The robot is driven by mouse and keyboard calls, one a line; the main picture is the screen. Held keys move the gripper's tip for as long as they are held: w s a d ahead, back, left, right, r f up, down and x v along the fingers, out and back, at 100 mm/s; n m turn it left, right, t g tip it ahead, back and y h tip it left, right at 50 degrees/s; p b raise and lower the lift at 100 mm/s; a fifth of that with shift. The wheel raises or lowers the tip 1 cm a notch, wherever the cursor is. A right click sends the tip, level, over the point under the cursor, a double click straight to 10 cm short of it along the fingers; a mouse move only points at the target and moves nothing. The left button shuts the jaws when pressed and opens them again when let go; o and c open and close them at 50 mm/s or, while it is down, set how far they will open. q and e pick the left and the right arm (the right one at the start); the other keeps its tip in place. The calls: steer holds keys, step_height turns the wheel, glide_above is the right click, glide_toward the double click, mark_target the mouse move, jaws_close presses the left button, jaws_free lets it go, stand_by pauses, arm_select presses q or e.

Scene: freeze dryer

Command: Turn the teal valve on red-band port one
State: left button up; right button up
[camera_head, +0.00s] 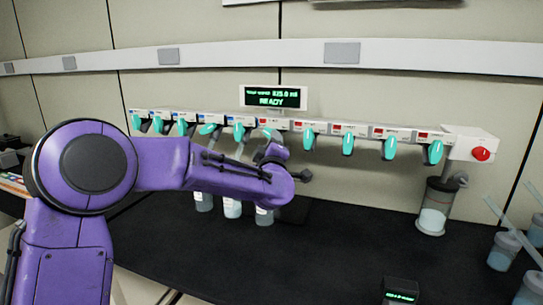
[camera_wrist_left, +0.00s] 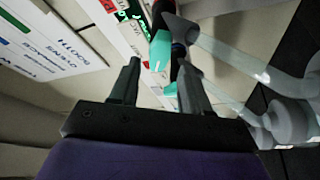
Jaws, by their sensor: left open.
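A white manifold (camera_head: 360,131) carries a row of teal valves, with blue bands on its left ports and red bands on its right ports. My left arm reaches from the left, and its hand hides part of the port near the middle. A teal valve (camera_head: 308,139) hangs just right of the hand. In the left wrist view my left gripper (camera_wrist_left: 157,75) is open, its two fingers pointing toward a teal valve (camera_wrist_left: 160,50) just beyond them. More teal (camera_wrist_left: 170,90) shows between the fingers. I cannot tell whether the fingers touch it. My right gripper is not in view.
Clear flasks (camera_head: 232,208) hang below the manifold behind my arm. A display reading READY (camera_head: 272,97) stands above it. A red knob (camera_head: 481,154) and a jar (camera_head: 433,212) are at its right end. Beakers (camera_head: 503,251) stand far right. The black bench front (camera_head: 330,260) is mostly clear.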

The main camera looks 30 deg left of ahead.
arm_select(q)
steer(key=b+v, duration=0.1)
steer(key=v, duration=0.6)
steer(key=shift+b, duration=0.3)
steer(key=shift+r, duration=0.1)
